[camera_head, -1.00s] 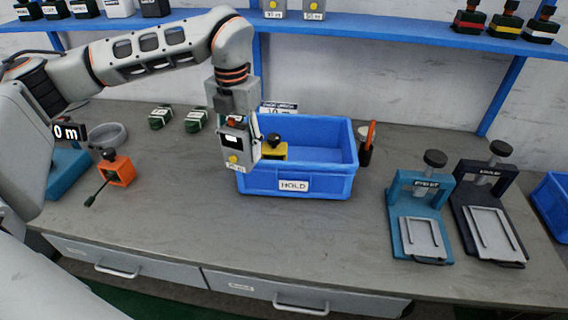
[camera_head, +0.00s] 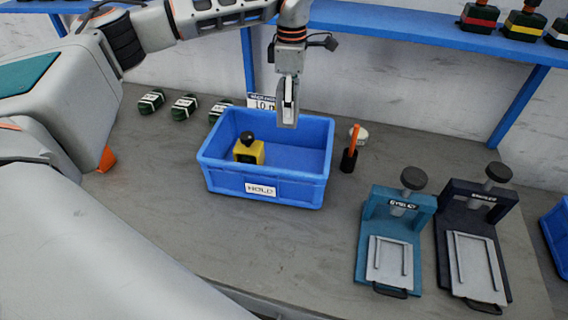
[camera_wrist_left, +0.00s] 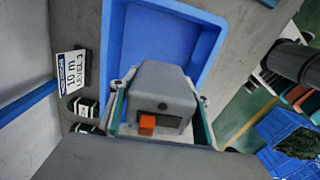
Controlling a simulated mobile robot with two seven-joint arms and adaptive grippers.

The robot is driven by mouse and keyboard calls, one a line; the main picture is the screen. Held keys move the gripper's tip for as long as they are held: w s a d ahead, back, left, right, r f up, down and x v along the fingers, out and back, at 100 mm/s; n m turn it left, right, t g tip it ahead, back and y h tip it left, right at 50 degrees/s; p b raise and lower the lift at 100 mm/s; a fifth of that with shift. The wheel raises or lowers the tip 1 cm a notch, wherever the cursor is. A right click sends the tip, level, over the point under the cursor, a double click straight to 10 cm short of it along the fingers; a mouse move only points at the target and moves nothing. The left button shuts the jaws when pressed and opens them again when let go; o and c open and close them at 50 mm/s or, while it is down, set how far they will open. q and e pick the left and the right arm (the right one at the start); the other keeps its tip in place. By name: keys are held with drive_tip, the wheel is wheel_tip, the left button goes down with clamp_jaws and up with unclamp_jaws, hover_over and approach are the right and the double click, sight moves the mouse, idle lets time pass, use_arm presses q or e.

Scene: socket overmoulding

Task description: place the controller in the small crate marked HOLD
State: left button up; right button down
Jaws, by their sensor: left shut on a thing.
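The small blue crate marked HOLD (camera_head: 228,184) stands on the bench; its rim also shows in the left wrist view (camera_wrist_left: 114,50). A yellow block with a black knob (camera_head: 250,153) sits inside it at the left. My left gripper (camera_head: 287,112) is over the crate's back right part. In the left wrist view it is shut on the controller, a grey box with an orange knob (camera_wrist_left: 158,85), with a finger on each side. The controller's far face is hidden there. My right gripper is in neither view.
A black cup with an orange tool (camera_head: 350,155) stands right of the crate. A teal press (camera_head: 415,230) and a dark press (camera_head: 480,220) stand farther right. Several dark green packs (camera_head: 184,107) lie at the back left. The blue shelf (camera_head: 400,30) runs above.

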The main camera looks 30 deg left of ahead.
sight(292, 128)
use_arm(q)
drive_tip(key=shift+w+d+m, duration=0.15)
drive_tip(key=shift+w+m, duration=0.15)
drive_tip(key=shift+w, duration=0.1)
wheel_tip(292, 128, down, 20)
drive_tip(key=shift+r, duration=0.1)
idle(0.4)
drive_tip(key=o, duration=1.2)
drive_tip(key=shift+f, duration=0.2)
drive_tip(key=shift+r, duration=0.15)
wheel_tip(292, 128, up, 12)
drive_tip(key=shift+r, duration=0.1)
drive_tip(key=shift+s, duration=0.1)
